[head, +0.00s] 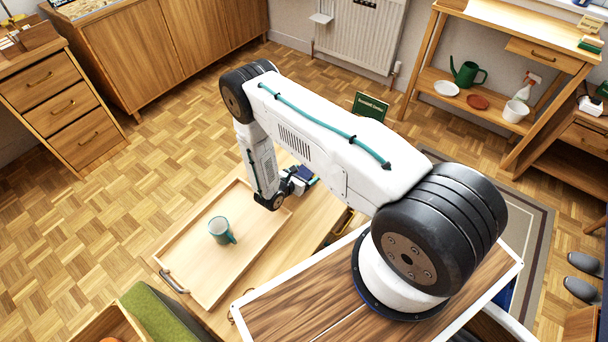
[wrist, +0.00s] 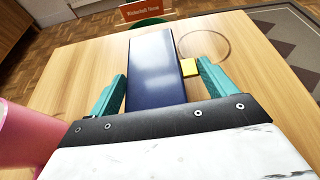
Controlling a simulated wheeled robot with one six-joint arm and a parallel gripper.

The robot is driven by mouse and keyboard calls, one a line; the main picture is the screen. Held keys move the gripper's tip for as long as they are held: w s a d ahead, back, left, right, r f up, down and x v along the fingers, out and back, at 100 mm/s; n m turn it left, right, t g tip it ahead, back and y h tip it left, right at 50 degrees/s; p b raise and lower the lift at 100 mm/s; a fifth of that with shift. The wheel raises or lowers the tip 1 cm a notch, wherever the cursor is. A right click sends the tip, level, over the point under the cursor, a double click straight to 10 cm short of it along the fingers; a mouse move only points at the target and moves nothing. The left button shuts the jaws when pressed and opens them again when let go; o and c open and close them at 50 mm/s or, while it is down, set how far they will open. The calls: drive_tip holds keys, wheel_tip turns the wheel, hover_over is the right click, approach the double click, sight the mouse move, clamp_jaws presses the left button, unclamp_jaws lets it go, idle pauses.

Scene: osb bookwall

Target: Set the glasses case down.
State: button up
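The glasses case appears as a long dark blue box (wrist: 154,72) lying on the light wooden table in the wrist view. My gripper (wrist: 163,68) has its two teal fingers on either side of the near part of the case. A gap shows between the case and the right finger, and a thinner one at the left finger, so it looks open. In the head view my gripper (head: 284,190) is low over the table, beside a small dark blue shape (head: 306,174) that appears to be the case. The case's underside is hidden.
A yellow block (wrist: 190,67) sits between the case and the right fingertip. A pink rounded object (wrist: 22,135) stands close at the left. A wooden tray (head: 190,275) holds a teal mug (head: 220,231). Bare tabletop (wrist: 75,75) lies left of the case.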

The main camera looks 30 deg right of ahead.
drive_tip(key=o, duration=0.3)
drive_tip(key=shift+r, duration=0.1)
drive_tip(key=v, duration=1.1)
drive_tip(key=shift+s+a+r, duration=0.1)
drive_tip(key=shift+a+r, duration=0.1)
drive_tip(key=shift+a, duration=0.15)
drive_tip(key=s+d+r+m+g+y, duration=0.15)
drive_tip(key=r+m, duration=0.25)
drive_tip(key=r, duration=0.9)
drive_tip(key=d+r+m+g, duration=0.1)
drive_tip(key=r+m+g, duration=0.3)
drive_tip(key=r, duration=0.9)
drive_tip(key=d+r+m+g+y, duration=0.15)
drive_tip(key=r+m, duration=0.35)
drive_tip(key=r, duration=0.8)
drive_tip(key=s+r+m+y, duration=0.4)
drive_tip(key=s+r+m, duration=0.2)
drive_tip(key=s+r, duration=0.65)
drive_tip(key=s+a+r+m+t+y, duration=0.1)
drive_tip(key=s+a+r+m+y, duration=0.1)
drive_tip(key=s, duration=0.5)
drive_tip(key=s+a+r+m+t+y, duration=0.1)
drive_tip(key=s+a+r+t+y, duration=0.1)
drive_tip(key=s, duration=0.5)
wheel_tip(320, 180, up, 2)
drive_tip(key=shift+a+r+m+t+y, duration=0.2)
drive_tip(key=shift+m+t+y, duration=0.15)
drive_tip(key=shift+y, duration=0.45)
